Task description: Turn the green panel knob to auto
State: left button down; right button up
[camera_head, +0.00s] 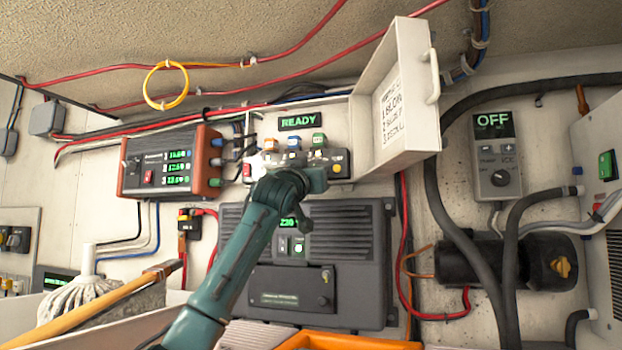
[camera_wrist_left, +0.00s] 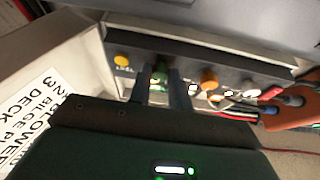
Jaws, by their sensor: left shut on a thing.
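The panel (camera_head: 350,112) is a light box on the wall with its lid swung open to the right. Its small display (camera_head: 303,121) reads READY. In the left wrist view the green knob (camera_wrist_left: 161,72) sits between the two fingers of my left gripper (camera_wrist_left: 160,90), which is shut on it. In the head view my left gripper (camera_head: 313,178) is at the panel's lower row and hides part of it. The knob's pointer and position markings cannot be read. My right gripper is out of view.
The open lid (camera_head: 405,95) stands out to the right of my gripper. An orange-sided device (camera_head: 170,162) is on the left. A grey control box (camera_head: 497,155) reading OFF is on the right. A dark unit (camera_head: 345,250) lies below. Cables run around the panel.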

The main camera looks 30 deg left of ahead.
pick_arm(q)
jog(key=shift+n, duration=0.4)
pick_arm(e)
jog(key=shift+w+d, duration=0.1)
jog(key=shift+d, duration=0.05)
pick_arm(q)
jog(key=c, duration=1.3)
grip_release()
jog(key=b+v, duration=0.5)
jog(key=v, duration=0.8)
jog(key=shift+b, duration=0.4)
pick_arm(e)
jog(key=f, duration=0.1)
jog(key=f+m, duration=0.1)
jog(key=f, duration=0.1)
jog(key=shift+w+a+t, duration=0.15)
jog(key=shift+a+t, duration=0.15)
pick_arm(q)
jog(key=shift+d+f, duration=0.1)
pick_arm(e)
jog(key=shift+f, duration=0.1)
